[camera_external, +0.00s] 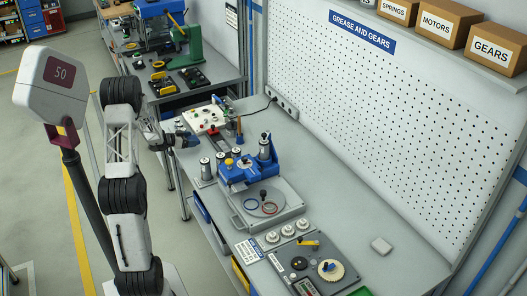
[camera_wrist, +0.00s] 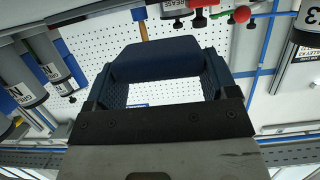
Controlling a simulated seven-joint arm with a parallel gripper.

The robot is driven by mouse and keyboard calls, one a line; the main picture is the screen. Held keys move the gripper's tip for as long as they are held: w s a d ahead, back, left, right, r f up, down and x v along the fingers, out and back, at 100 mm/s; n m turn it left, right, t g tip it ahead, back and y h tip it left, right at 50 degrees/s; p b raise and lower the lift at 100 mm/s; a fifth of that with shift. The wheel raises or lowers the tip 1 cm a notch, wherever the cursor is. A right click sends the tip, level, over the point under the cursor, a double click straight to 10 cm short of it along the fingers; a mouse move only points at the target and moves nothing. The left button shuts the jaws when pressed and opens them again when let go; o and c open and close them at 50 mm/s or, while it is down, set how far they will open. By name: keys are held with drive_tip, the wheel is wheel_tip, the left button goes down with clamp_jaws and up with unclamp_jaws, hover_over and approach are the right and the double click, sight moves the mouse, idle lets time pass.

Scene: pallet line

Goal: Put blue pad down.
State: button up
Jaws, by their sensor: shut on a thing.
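My gripper (camera_external: 181,139) is at the left edge of the workbench, in the upper middle of the external view. It is shut on the blue pad, a dark blue block with a rounded top (camera_wrist: 155,58) that spans between the two fingers in the wrist view. In the external view the pad is only a small dark blue patch (camera_external: 189,141) at the gripper's end, held above the bench. The exact contact of the fingers on the pad is hard to see.
A white control box (camera_external: 206,119) with coloured knobs is just beyond the gripper. Grey cylinders (camera_external: 205,168) and a blue fixture (camera_external: 247,168) stand nearer the camera. A grey bench (camera_external: 345,215) has free room at right, below a pegboard (camera_external: 390,125).

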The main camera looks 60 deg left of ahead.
sight(192, 151)
drive_tip(key=shift+f, duration=2.3)
drive_tip(key=shift+f, duration=0.2)
drive_tip(key=o, duration=0.8)
drive_tip(key=shift+v, duration=3.9)
drive_tip(key=shift+d, duration=0.15)
drive_tip(key=shift+c, duration=1.1)
